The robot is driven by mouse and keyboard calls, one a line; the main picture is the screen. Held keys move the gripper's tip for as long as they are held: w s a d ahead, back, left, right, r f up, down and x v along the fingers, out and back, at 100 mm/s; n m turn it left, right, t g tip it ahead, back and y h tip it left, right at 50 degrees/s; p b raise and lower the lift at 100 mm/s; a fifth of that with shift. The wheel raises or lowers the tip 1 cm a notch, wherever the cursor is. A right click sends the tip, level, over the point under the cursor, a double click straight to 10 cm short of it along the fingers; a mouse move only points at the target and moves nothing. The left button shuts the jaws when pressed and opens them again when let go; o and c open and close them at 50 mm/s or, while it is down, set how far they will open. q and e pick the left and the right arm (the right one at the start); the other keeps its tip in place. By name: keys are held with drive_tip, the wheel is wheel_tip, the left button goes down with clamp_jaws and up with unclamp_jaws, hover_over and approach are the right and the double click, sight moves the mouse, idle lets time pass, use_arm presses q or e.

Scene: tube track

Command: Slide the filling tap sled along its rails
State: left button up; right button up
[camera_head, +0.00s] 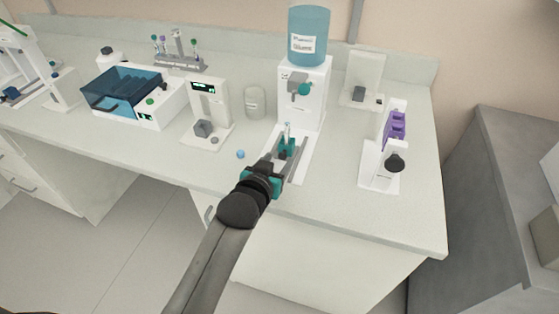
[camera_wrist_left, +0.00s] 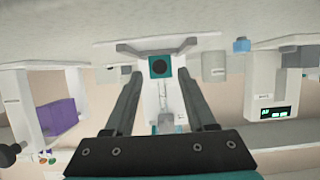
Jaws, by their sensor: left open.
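The filling station (camera_head: 317,95) is a white tower with a blue bottle on top and a teal-knobbed tap on its front. Its teal sled (camera_head: 288,143) sits on the white base below the tap, with a small clear tube upright on it. My left gripper (camera_head: 286,154) is open at the front of the base, its fingers on either side of the sled. In the left wrist view the sled's teal face with a dark round centre (camera_wrist_left: 160,66) shows between the spread fingers. I cannot tell whether they touch it. The rails are mostly hidden. My right gripper is not in view.
A white instrument (camera_head: 208,112) and a capped jar (camera_head: 255,102) stand further left. A white stand with a purple rack (camera_head: 395,125) is on the right. The counter front between them is clear.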

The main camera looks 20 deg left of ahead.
use_arm(q)
drive_tip(key=shift+x, duration=1.05)
drive_tip(key=shift+c, duration=0.2)
clamp_jaws()
idle(0.6)
